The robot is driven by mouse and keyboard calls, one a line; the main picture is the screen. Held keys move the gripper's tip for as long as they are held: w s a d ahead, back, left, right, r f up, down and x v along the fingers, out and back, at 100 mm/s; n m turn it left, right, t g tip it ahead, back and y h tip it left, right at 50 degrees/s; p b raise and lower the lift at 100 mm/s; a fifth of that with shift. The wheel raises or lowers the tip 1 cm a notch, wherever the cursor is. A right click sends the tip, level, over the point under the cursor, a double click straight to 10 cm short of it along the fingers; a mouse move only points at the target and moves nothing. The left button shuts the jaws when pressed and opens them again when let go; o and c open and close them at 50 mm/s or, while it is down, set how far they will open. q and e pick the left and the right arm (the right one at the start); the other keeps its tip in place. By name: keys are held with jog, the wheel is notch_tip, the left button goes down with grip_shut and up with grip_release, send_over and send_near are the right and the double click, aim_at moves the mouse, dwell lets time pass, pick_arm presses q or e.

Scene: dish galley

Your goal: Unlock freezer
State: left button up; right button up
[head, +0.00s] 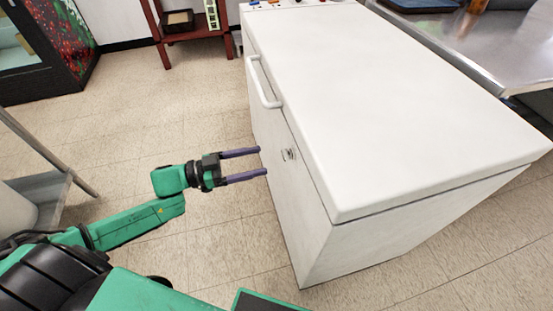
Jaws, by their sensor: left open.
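A white chest freezer (400,95) with a shut lid fills the middle and right of the head view. Its white bar handle (263,85) is on the front, at the lid's edge. A small metal lock (289,154) sits on the front face below the lid, to the right of the handle. My left gripper (263,161) is open and empty. Its two purple fingers point right toward the front face, a little left of the lock. I cannot tell whether the fingertips touch the freezer. My right gripper is not in view.
A steel counter (480,45) stands right behind the freezer. A dark red stand (195,33) is at the back, and a dark cabinet (75,40) is at the upper left. A metal shelf (45,190) is at the left edge. The tiled floor (150,110) between is clear.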

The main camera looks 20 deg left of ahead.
aim_at(288, 155)
pick_arm(q)
jog(key=x, duration=0.6)
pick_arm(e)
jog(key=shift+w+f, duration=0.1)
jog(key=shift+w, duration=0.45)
pick_arm(q)
jog(key=shift+w+d, duration=0.1)
jog(key=shift+w, duration=0.05)
grip_shut()
